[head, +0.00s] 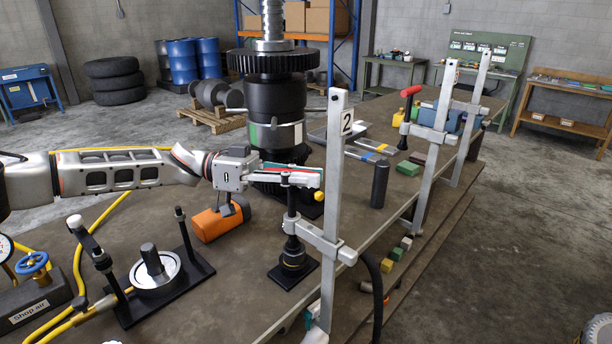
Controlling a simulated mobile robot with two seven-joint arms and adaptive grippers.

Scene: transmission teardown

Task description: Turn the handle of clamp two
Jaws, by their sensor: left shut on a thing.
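Clamp two has a tall grey upright bar (334,190) with a "2" label, standing at the table's edge. Its sliding arm (322,241) reaches left to a black vertical screw (291,221), whose foot is at a black base plate on the table. My left gripper (304,178) is at the top of this screw, reaching in from the left. It is shut on the clamp's handle (297,168), seen as a thin red strip largely hidden by the fingers. My right gripper does not show.
A black geared shaft assembly (277,100) stands just behind my left gripper. An orange tool (218,222) and a fixture with a round part (155,270) lie left. Another clamp (437,125) with a red handle stands farther right. Yellow hoses (85,235) cross the left side.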

